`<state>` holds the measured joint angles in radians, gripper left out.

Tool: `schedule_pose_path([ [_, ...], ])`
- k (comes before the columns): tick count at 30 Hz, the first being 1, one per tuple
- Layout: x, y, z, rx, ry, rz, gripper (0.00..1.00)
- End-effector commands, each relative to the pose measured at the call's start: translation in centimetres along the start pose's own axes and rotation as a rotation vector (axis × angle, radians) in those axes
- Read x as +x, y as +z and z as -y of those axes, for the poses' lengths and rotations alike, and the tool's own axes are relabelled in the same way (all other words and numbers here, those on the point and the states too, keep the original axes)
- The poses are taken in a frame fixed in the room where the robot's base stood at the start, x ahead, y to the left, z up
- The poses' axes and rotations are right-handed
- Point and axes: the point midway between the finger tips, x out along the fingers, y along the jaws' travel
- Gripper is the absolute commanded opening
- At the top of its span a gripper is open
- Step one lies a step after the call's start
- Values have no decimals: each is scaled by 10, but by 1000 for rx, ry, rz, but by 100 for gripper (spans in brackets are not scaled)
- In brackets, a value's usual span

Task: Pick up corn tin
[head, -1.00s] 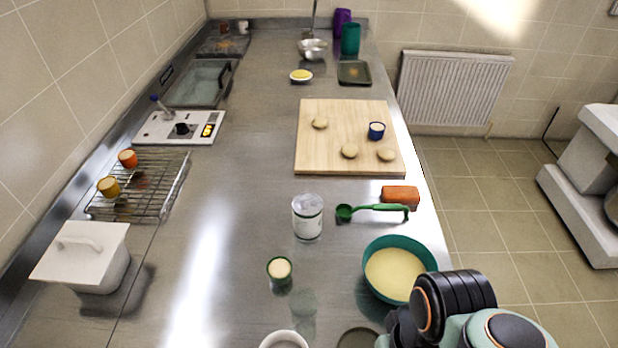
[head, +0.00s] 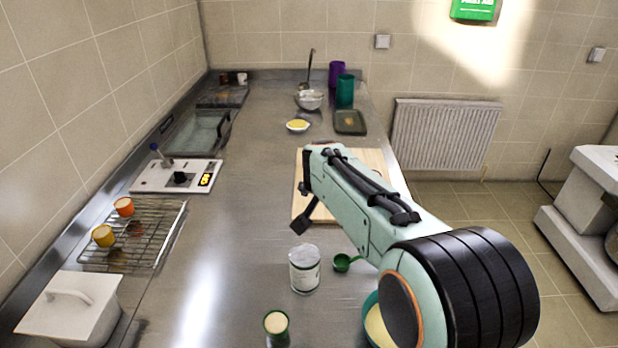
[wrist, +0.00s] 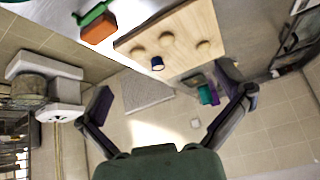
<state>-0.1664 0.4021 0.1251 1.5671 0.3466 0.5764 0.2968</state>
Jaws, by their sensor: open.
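No label reading corn can be made out. A white, labelled tin (head: 304,270) with a pale grey top stands upright on the steel counter in the head view. A small green tin or cup (head: 277,324) with a cream top stands nearer. A small blue tin (wrist: 158,64) stands on the wooden board in the wrist view; my arm hides it in the head view. My gripper (wrist: 172,100) is open and empty, its fingers spread wide. In the head view a dark finger (head: 303,218) shows above the board's left edge, beyond the white tin.
The wooden board (wrist: 205,20) carries several pale rounds. A teal bowl (head: 375,328) is partly behind my arm.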

Motion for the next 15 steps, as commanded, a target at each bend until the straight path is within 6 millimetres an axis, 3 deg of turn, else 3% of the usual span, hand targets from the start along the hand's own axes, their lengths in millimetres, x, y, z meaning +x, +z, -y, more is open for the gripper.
schedule_pose_path([
  [1,28,11,14,-16,5,33,100],
  [3,60,31,29,-39,12,84,100],
  [6,92,63,40,-75,22,156,100],
  [9,110,87,42,-100,36,205,100],
  [15,134,98,44,-111,37,218,100],
])
